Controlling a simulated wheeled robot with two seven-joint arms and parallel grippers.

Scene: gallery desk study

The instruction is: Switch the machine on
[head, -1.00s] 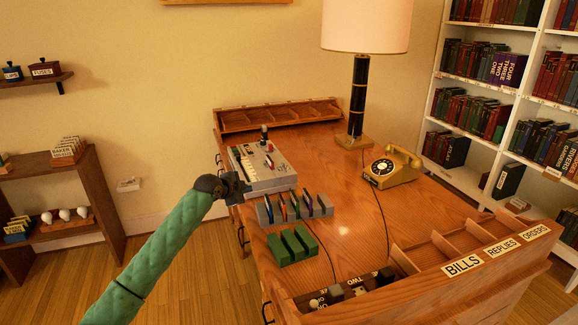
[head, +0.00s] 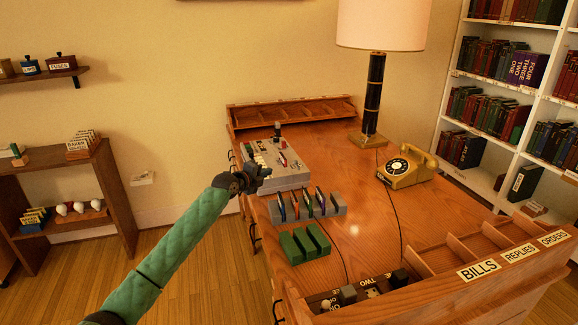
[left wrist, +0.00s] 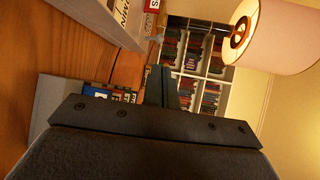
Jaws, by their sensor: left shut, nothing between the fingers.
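The machine (head: 290,178) is a grey box on the left part of the desk, with pale keys, a red part, and a dark upright knob or lever on top. In the left wrist view, a pale grey body with dark and red labels (left wrist: 122,12), which looks like the machine, shows at the top left. My left gripper (head: 266,171) is shut and empty at the machine's near left edge; it hides part of the front. I cannot tell whether it touches. Its dark fingers show in the left wrist view (left wrist: 162,86). My right gripper is not in view.
A grey rack (head: 335,210) with coloured cards stands just in front of the machine, with green blocks (head: 303,243) nearer. A gold telephone (head: 408,168) and a lamp (head: 372,95) stand to the right. A switch panel (head: 345,295) lies at the front. The desk's middle is clear.

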